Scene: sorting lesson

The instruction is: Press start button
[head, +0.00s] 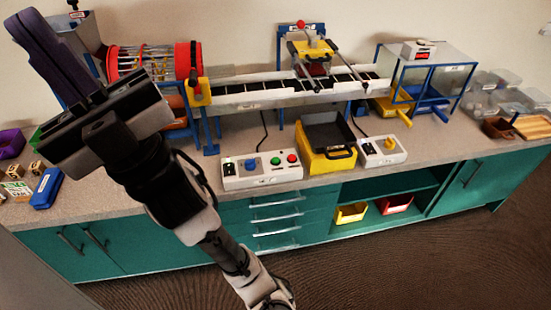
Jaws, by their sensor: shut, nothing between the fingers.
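A white control box (262,170) sits at the front edge of the counter, left of centre. On its top are a blue knob (252,163), a green button (276,160) and a red button (292,158); any labels are too small to read. The green button looks like the start button. My gripper (30,24) is at the upper left, raised and well to the left of the box. Its dark fingers are shut and empty, and they point up and left, away from the buttons.
A conveyor (290,90) runs behind the control box, with a red drum (150,62) at its left end. A yellow bin with a black tray (326,145) and a second control box (383,150) stand to the right. A blue box (46,188) lies at the left.

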